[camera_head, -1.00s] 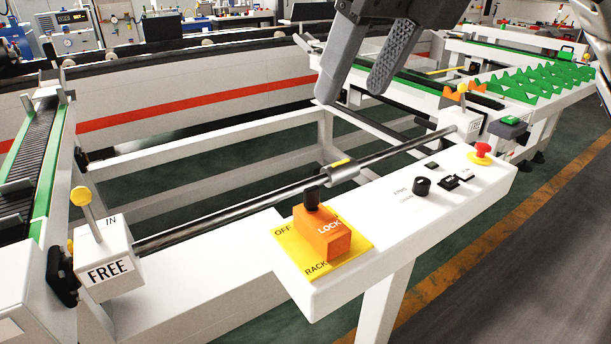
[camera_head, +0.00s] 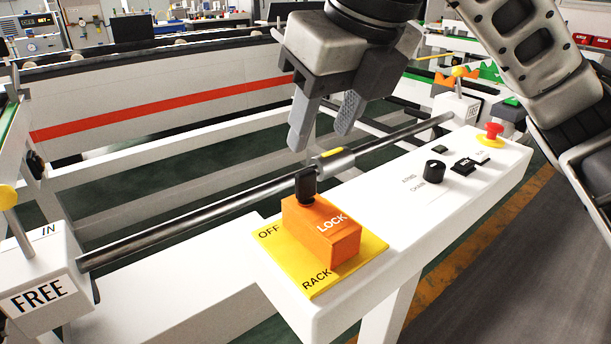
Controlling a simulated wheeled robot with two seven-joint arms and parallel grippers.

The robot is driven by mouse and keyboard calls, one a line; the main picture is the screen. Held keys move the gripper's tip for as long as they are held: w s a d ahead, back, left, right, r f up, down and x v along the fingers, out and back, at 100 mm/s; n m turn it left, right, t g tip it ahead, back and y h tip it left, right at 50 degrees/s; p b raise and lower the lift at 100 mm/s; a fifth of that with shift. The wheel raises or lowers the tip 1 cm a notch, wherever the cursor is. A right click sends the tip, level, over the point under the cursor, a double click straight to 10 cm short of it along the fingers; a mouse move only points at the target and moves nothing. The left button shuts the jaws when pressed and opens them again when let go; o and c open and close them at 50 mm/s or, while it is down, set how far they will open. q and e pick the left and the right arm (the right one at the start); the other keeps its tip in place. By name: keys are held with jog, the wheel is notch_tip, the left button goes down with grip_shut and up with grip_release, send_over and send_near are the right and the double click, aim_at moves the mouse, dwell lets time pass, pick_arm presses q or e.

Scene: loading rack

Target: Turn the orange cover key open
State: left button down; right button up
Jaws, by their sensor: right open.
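The orange cover key (camera_head: 322,232), marked LOCK, sits on a yellow plate (camera_head: 345,275) with the words OFF and RACK. A black upright knob (camera_head: 306,186) stands at its back left edge. The plate lies on the near left end of the white panel beam. My right gripper (camera_head: 321,137) is open and empty, pointing down. In the picture its fingertips are just above the black knob, apart from it; the exact depth gap is hard to tell. My left gripper is not in view.
A steel rod (camera_head: 215,207) runs behind the panel between two white blocks; the left block (camera_head: 40,275) reads FREE. The air above the panel is otherwise open.

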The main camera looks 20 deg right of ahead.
aim_at(307, 172)
jog(key=x, duration=0.8)
jog(key=shift+w+f, duration=0.15)
jog(key=shift+f, duration=0.2)
jog(key=c, duration=1)
